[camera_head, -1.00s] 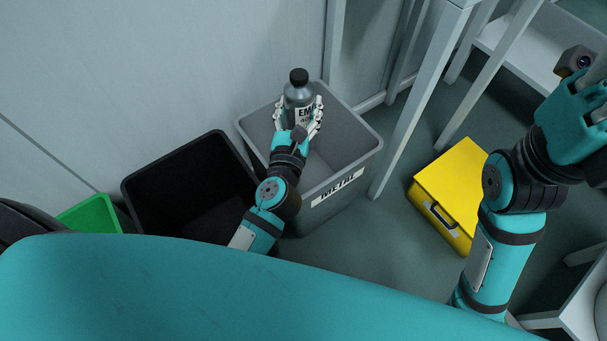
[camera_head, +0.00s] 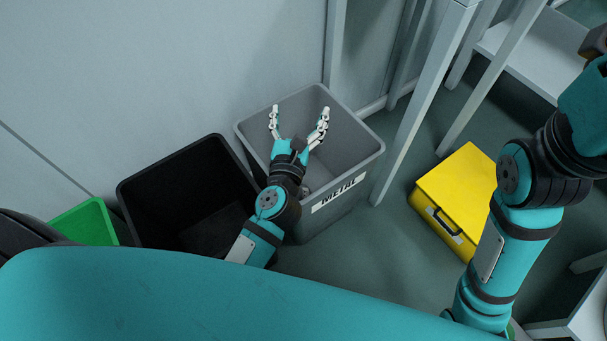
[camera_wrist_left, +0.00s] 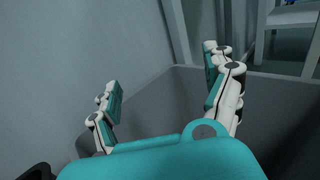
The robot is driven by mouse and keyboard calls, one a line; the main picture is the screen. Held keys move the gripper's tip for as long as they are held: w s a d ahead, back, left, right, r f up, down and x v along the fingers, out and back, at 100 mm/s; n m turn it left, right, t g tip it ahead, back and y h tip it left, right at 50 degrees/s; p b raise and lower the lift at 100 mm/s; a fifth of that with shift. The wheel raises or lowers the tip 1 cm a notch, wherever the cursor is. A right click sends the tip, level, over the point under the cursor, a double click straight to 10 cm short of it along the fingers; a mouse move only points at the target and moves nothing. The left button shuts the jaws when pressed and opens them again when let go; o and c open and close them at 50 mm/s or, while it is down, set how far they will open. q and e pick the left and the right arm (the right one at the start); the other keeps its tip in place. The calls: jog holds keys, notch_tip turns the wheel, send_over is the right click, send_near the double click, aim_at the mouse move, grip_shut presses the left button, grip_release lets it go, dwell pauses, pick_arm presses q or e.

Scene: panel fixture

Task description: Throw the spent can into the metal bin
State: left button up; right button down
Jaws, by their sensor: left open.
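The grey metal bin (camera_head: 362,165), with a METAL label on its front, stands at the middle of the head view. My left gripper (camera_head: 299,112) is over it with its fingers spread open and nothing between them. The left wrist view also shows the open, empty fingers (camera_wrist_left: 163,75) above the grey bin (camera_wrist_left: 278,95). The spent can is not clearly visible; a small greyish shape shows inside the bin beside my left wrist, too hidden to identify. My right arm is at the right edge, with its fingers out of the picture.
A black bin (camera_head: 134,195) stands left of the metal bin, and a green bin (camera_head: 88,222) is further left. A yellow case (camera_head: 458,190) lies on the floor to the right. A pale table leg (camera_head: 415,105) rises just right of the metal bin.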

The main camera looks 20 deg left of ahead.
pick_arm(q)
jog(key=s+d, duration=0.1)
jog(key=s, duration=1.1)
jog(key=shift+d, duration=0.25)
